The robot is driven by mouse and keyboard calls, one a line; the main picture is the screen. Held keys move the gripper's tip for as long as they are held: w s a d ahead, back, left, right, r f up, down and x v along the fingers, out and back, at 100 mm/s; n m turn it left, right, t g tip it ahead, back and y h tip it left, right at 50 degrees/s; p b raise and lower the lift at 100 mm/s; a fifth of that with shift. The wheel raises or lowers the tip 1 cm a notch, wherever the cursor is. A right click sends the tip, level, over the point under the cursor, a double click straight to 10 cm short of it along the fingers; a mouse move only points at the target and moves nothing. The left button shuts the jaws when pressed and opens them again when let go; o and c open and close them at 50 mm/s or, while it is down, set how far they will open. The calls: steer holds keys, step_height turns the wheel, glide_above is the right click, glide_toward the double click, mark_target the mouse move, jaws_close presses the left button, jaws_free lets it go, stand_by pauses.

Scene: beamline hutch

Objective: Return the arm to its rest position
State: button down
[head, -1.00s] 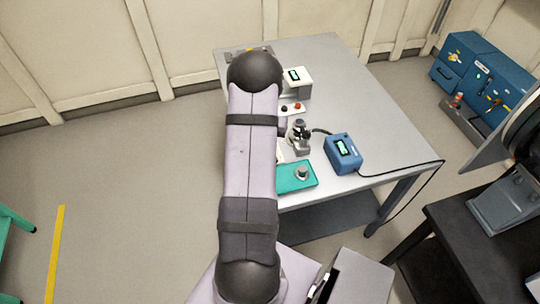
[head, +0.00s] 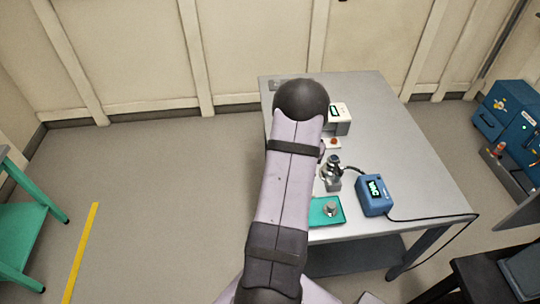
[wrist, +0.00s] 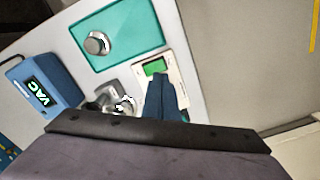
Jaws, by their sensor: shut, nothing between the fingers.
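My gripper (wrist: 163,95) shows in the wrist view as dark blue fingers, shut with nothing between them. It hangs over the grey table (head: 400,150). In the wrist view the fingers overlap a white unit with a green screen (wrist: 155,68). In the head view my own arm hides the gripper and part of the table's left side.
A teal tray (head: 318,219) holds a metal cylinder (head: 331,209). A blue VAC box (head: 374,195) with a black cable stands beside a metal device (head: 332,172). A white display unit (head: 338,116) is farther back. Open floor (head: 150,190) lies left of the table.

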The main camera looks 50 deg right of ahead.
steer(key=s+a+f, duration=0.1)
steer(key=a, duration=0.2)
steer(key=s+a+f+n+y, duration=0.1)
steer(key=s+a, duration=0.1)
steer(key=a, duration=0.1)
steer(key=s+a+f+g+y, duration=0.1)
steer(key=s+a, duration=0.1)
steer(key=a, duration=0.2)
steer(key=shift+f+n, duration=0.2)
steer(key=shift+n, duration=0.2)
steer(key=w+a+r+n, duration=0.2)
steer(key=a+r+n, duration=0.2)
steer(key=a, duration=0.6)
steer(key=w+a+r+n+h, duration=0.1)
steer(key=a+r+n, duration=0.4)
steer(key=a, duration=0.6)
steer(key=w+a+r+n+t+h, duration=0.1)
steer(key=w+a+r+n, duration=0.2)
steer(key=a, duration=0.8)
steer(key=shift+w+r+n+b, duration=0.15)
steer(key=shift+r+n+b, duration=0.25)
steer(key=shift+r+n, duration=0.4)
step_height(320, 180, down, 48)
steer(key=b, duration=4.8)
